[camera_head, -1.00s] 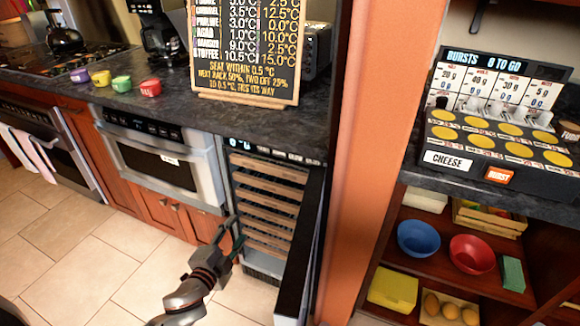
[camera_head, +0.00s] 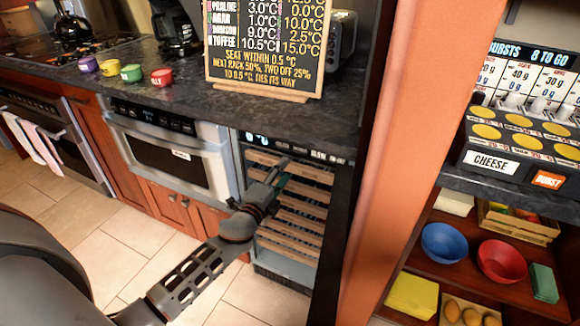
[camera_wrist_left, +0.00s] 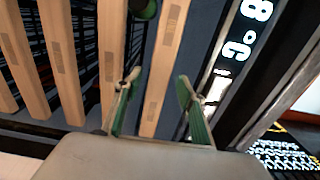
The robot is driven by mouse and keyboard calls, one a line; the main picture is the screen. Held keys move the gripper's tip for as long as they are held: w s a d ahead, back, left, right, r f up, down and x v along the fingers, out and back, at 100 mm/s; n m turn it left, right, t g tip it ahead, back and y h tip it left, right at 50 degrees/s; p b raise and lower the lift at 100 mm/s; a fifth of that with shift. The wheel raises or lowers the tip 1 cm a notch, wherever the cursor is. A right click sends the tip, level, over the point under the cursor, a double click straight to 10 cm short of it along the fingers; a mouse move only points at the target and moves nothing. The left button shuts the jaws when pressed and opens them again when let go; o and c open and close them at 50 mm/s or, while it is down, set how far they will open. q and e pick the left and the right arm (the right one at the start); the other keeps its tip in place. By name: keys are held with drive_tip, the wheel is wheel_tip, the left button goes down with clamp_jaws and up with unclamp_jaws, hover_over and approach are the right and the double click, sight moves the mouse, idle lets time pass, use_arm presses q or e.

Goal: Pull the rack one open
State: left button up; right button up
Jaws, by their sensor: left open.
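The cooler holds a stack of wooden rack fronts. The top one, nearest the lit display, appears to be rack one (camera_head: 315,174); it also shows in the left wrist view (camera_wrist_left: 168,48). It looks in line with the other rack fronts. My left gripper (camera_head: 278,172) is at the upper racks. In the left wrist view my left gripper (camera_wrist_left: 158,88) is open, with one green-padded finger on each side of the top rack front. I cannot tell whether the fingers touch it. My right gripper is out of view.
The cooler's dark door stands open at its right side. A microwave drawer (camera_head: 172,155) is to the left. The counter above holds a chalkboard sign (camera_head: 265,60) and several small coloured pots. Shelves with bowls are at the right. Tiled floor lies in front.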

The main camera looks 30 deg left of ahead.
sight(287, 168)
use_arm(q)
drive_tip(key=shift+w+a+f, duration=0.1)
drive_tip(key=shift+w, duration=1.85)
drive_tip(key=shift+c, duration=0.3)
clamp_jaws()
drive_tip(key=shift+s, duration=0.1)
